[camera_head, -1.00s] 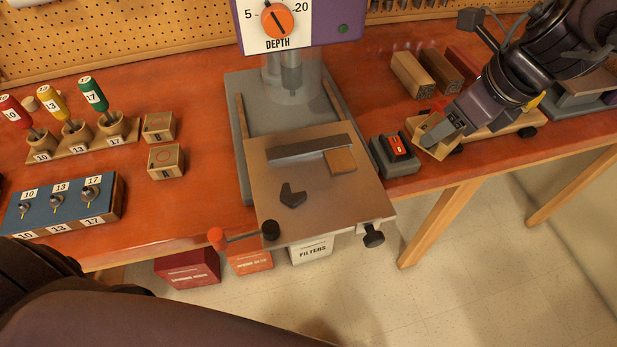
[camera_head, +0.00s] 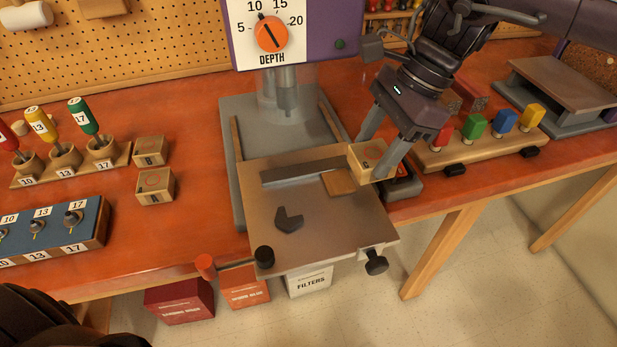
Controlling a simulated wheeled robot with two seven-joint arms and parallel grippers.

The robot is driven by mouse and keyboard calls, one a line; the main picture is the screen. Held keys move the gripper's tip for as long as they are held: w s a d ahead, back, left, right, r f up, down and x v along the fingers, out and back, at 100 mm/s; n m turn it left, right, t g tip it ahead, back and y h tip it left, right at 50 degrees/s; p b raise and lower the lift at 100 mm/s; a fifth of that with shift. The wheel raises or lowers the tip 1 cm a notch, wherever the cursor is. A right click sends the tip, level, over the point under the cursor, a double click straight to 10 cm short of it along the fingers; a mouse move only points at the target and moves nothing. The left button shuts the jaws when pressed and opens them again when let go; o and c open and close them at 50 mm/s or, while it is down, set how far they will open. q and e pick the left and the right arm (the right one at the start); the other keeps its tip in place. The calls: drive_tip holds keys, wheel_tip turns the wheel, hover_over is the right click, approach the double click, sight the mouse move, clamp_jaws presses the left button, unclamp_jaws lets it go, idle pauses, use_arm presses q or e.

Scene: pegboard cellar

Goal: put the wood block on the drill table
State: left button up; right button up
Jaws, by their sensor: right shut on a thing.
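The wood block (camera_head: 366,156), a small pale cube with an orange ring on top and a dark mark on its side, is between the fingers of my right gripper (camera_head: 381,152). The gripper is shut on it. The drill table (camera_head: 330,225) is a flat brownish plate below the drill press. In the picture the block overlaps the table's right back edge, near the end of the grey fence (camera_head: 300,172); I cannot tell whether it touches. A tan square (camera_head: 340,182) and a dark angled piece (camera_head: 289,219) lie on the table. My left gripper is out of view.
Two similar blocks (camera_head: 155,186) stand on the bench at left, near a rack of coloured screwdrivers (camera_head: 62,155). A rack of coloured-handled pieces (camera_head: 480,148) is at right. The drill press depth panel (camera_head: 280,35) rises behind the table. The table's front part is largely clear.

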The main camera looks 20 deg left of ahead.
drive_tip(key=s+a, duration=0.1)
drive_tip(key=a, duration=0.1)
drive_tip(key=s+a, duration=0.2)
drive_tip(key=a, duration=0.1)
drive_tip(key=s+a, duration=0.2)
drive_tip(key=a, duration=0.1)
drive_tip(key=shift+s, duration=0.2)
drive_tip(key=p+x, duration=0.1)
drive_tip(key=x, duration=0.2)
drive_tip(key=shift+w+d+f, duration=0.1)
drive_tip(key=shift+d+f, duration=0.05)
drive_tip(key=shift+d, duration=0.05)
drive_tip(key=shift+w+f, duration=0.1)
drive_tip(key=shift+f, duration=0.15)
drive_tip(key=o, duration=1)
drive_tip(key=v, duration=1.2)
